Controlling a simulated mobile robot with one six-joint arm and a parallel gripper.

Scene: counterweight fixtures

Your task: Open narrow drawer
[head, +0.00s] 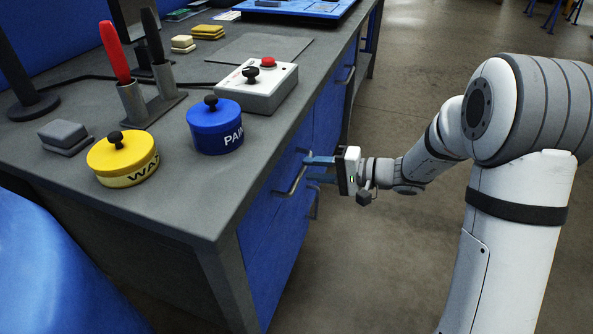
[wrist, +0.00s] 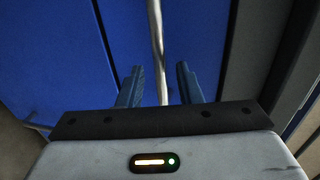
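A blue drawer front (head: 264,222) with a bar handle (head: 287,190) is on the side of the grey workbench. In the wrist view the handle (wrist: 157,45) runs upright against the blue front (wrist: 205,35). My gripper (head: 307,169) is at the handle in the head view. In the wrist view its two blue fingers (wrist: 160,85) are apart, one on each side of the bar, with a visible gap to it on both sides. The drawer looks closed. I cannot tell from these views how wide each drawer is.
On the bench top (head: 215,200) stand a yellow tin (head: 123,165), a blue tin (head: 215,130), a control box with a red button (head: 255,85) and a red-handled tool (head: 114,52) in a holder. Another handle (head: 346,76) is farther along. The floor (head: 425,75) beside the bench is clear.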

